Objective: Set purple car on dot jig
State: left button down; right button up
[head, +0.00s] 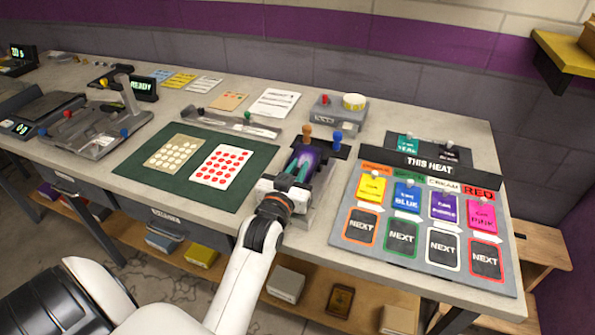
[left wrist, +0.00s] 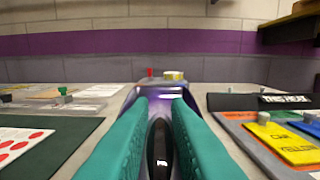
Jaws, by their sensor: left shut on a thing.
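The purple car (head: 312,153) is at the middle of the bench in the head view, between the green mat and the sign board. My left gripper (head: 298,170) has its teal fingers along both sides of it and is shut on it. In the left wrist view, the fingers (left wrist: 158,105) flank the car's purple and black body (left wrist: 158,91). A grey jig-like stand (head: 322,203) with an orange and a blue knob behind lies under or just beside the car; I cannot tell whether the car touches it. My right gripper is not in view.
The green mat (head: 126,166) holds a cream-dot card (head: 173,153) and a red-dot card (head: 222,166). The THIS HEAT board (head: 341,236) with colored tags stands close on the right. A small box with a tape roll (head: 354,101) is behind. Other fixtures fill the left.

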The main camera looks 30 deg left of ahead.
pick_arm(q)
jog(key=shift+f, duration=0.15)
jog(key=shift+f, duration=0.4)
jog(key=c, duration=1.4)
grip_release()
jog(key=shift+o, duration=0.2)
jog(key=shift+r, duration=0.1)
jog(key=shift+r, duration=0.35)
jog(key=b+v, duration=0.1)
jog(key=v, duration=1.1)
